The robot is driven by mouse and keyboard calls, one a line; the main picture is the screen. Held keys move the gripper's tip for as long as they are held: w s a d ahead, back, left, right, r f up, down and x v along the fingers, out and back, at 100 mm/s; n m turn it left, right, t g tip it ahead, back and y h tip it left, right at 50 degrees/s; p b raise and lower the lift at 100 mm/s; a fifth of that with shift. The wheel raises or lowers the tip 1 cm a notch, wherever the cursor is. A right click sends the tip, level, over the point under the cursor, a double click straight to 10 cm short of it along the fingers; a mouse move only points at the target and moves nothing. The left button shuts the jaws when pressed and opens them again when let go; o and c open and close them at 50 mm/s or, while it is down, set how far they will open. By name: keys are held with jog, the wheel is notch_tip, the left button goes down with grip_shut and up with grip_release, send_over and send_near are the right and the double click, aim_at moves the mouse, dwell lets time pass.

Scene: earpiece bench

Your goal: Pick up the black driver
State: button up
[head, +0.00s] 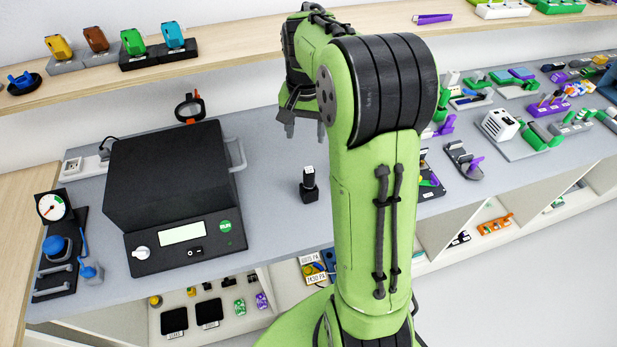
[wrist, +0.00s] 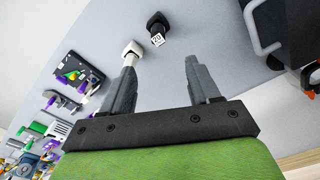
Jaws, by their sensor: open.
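The black driver (head: 309,186) stands upright on the grey bench, right of the black oven-like box, with a pale label on its top. In the wrist view the black driver (wrist: 157,22) is beyond my fingertips, near the top edge, with its marked label facing the camera. My gripper (head: 305,124) is open and empty, above and behind the driver in the head view. In the wrist view my gripper (wrist: 161,64) has its fingers apart with bare bench between them. A white-topped piece (wrist: 132,48) shows by the left fingertip; my arm probably hides it in the head view.
The black box (head: 172,175) with a side handle stands left of the driver. A gauge panel (head: 55,240) is at the far left. Several coloured parts and fixtures (head: 510,130) crowd the bench at right. A wooden shelf (head: 230,47) runs behind. Bench around the driver is clear.

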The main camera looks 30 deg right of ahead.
aim_at(309, 169)
jog(key=shift+m, duration=0.6)
jog(key=f, duration=0.6)
jog(key=d+f, duration=0.1)
jog(key=f, duration=0.5)
jog(key=w+f, duration=0.1)
jog(key=f, duration=0.5)
jog(key=shift+w+d+b, duration=0.1)
jog(key=shift+d+b, duration=0.25)
jog(key=c, duration=1.1)
notch_tip(309, 169, up, 10)
jog(key=shift+r, duration=0.1)
jog(key=o, duration=0.4)
grip_shut()
